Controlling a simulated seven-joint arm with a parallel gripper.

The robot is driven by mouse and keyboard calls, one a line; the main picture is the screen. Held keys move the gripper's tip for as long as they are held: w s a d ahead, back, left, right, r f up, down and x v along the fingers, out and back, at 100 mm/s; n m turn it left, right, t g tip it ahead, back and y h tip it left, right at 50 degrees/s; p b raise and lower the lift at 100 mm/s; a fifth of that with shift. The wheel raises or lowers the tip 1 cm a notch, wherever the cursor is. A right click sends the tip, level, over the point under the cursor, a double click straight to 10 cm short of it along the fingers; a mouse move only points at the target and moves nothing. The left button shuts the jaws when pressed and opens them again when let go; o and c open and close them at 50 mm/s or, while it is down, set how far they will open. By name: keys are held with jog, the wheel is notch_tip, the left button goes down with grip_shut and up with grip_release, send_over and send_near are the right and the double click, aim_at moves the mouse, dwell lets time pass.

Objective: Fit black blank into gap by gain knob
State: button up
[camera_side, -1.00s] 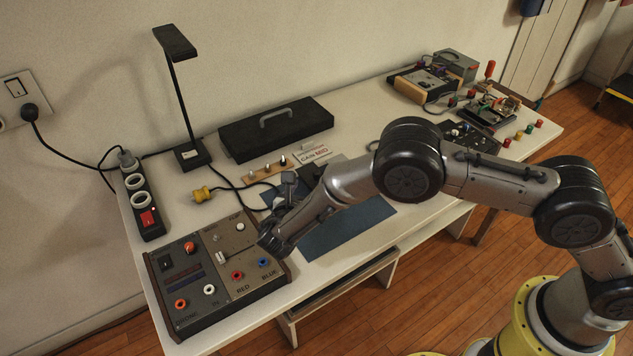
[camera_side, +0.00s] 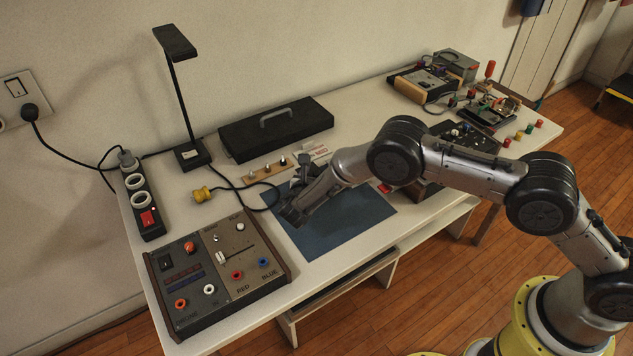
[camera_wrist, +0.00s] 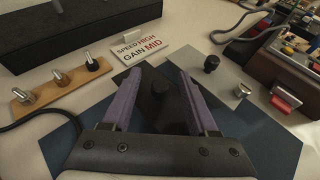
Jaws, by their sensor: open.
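My gripper (camera_wrist: 158,71) is open in the wrist view, its two purple fingers apart. A dark shape (camera_wrist: 180,103) lies between and below the fingers; I cannot tell whether it is the black blank or whether it is touched. A black knob (camera_wrist: 211,62) and a silver knob (camera_wrist: 243,90) stand just right of the fingers on a pale surface. I cannot tell which is the gain knob, and no gap shows clearly. In the side view my gripper (camera_side: 293,212) is over the blue mat (camera_side: 345,232), and my arm hides what is behind it.
A card reading SPEED HIGH GAIN MID (camera_wrist: 142,45) lies ahead of the fingers, beside a wooden strip with several pegs (camera_wrist: 62,78). A black case (camera_side: 275,129) is behind. A control box (camera_side: 215,272) stands left, a knobbed device (camera_side: 465,140) right. The mat's front is clear.

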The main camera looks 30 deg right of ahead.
grip_shut()
jog(key=shift+r, duration=0.15)
dwell(0.4)
